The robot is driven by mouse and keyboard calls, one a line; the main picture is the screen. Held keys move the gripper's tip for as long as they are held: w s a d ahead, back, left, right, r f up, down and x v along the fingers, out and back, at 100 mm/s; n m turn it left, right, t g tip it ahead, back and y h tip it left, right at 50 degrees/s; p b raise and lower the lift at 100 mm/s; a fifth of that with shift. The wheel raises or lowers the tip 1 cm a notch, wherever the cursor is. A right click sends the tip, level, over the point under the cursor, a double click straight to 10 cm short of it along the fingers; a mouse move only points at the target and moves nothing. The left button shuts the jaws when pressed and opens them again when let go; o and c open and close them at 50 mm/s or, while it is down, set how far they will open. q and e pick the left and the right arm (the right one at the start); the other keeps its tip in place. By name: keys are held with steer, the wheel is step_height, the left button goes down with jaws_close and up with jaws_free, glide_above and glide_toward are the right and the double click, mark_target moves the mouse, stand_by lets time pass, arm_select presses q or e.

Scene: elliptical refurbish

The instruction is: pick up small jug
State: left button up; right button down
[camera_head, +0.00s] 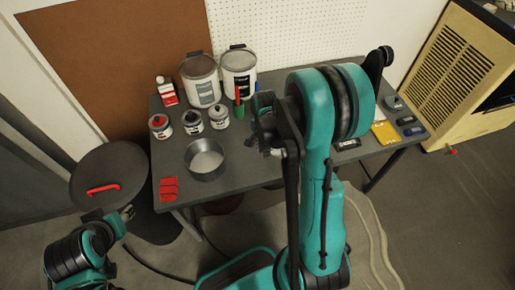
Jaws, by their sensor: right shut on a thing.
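My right arm reaches in from below and covers the middle right of the table. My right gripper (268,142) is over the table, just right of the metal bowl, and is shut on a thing. My own arm and fingers hide that thing, so I cannot make out its shape. I cannot clearly pick out a small jug anywhere in view. My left gripper (124,214) is low at the left, beside the round black stool and away from the table; I cannot tell whether it is open or shut.
The dark table (235,186) carries two large paint buckets (202,84) at the back, several small cans (192,122), a metal bowl (205,160) and red pads (169,188). A black stool (110,165) with a red-handled item stands left. A beige cabinet (455,75) stands right.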

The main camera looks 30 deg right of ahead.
steer(key=s+d+r+p, duration=0.2)
steer(key=s+d+r, duration=0.2)
steer(key=s, duration=0.3)
steer(key=shift+s+d+r+p, duration=0.2)
steer(key=shift+r+p, duration=0.1)
steer(key=shift+r, duration=0.25)
